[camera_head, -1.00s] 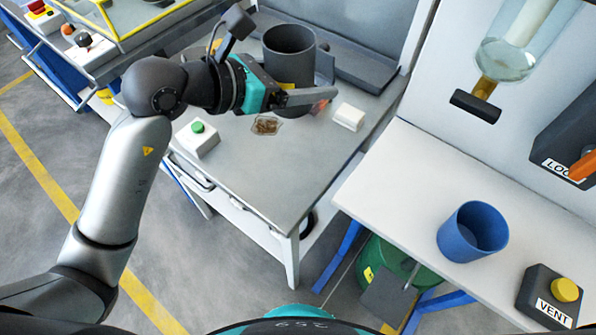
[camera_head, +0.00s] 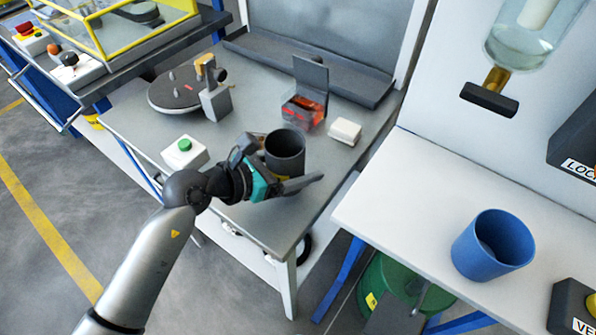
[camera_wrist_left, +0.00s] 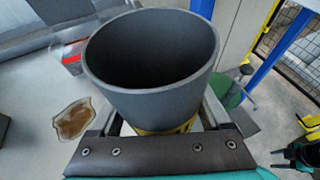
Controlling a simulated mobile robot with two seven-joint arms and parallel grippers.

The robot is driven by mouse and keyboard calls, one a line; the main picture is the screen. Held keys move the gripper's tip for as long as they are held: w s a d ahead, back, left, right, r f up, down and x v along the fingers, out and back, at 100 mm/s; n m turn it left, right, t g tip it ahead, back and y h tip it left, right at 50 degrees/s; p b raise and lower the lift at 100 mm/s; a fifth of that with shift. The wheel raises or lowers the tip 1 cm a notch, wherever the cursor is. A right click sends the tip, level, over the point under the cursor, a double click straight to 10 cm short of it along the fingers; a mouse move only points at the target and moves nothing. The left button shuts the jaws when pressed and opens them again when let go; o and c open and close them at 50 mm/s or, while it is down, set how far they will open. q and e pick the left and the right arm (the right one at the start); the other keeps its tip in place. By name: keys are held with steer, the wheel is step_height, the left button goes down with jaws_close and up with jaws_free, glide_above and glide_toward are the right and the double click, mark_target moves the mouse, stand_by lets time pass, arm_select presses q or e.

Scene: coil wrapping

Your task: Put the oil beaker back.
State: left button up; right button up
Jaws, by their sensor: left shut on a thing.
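A dark grey beaker (camera_head: 287,145) with a yellow band is held upright, mouth up, by my left gripper (camera_head: 295,185) over the near right part of the grey table (camera_head: 262,228). I take it for the oil beaker. In the left wrist view the beaker (camera_wrist_left: 150,95) fills the middle and its inside looks dark, with no liquid visible. The jaws lie around its lower side. I cannot tell whether its base touches the table. A brown puddle (camera_wrist_left: 73,120) lies beside it. A dark and teal part (camera_wrist_left: 300,155), perhaps my right gripper, shows at the wrist view's right edge.
Behind the beaker are an open box with red contents (camera_head: 303,110) and a white block (camera_head: 345,131). A green-button box (camera_head: 184,150) and a round dark plate (camera_head: 172,92) stand left. A blue beaker (camera_head: 492,245) stands on the right bench (camera_head: 400,200).

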arm_select(q)
steer(key=shift+f, duration=0.85)
steer(key=shift+f, duration=0.15)
steer(key=o, duration=1.5)
steer(key=shift+a+r, duration=0.1)
steer(key=shift+r, duration=0.1)
steer(key=v, duration=1.1)
steer(key=shift+s+a+p, duration=0.25)
steer(key=shift+s+p, duration=0.05)
steer(key=shift+p, duration=0.1)
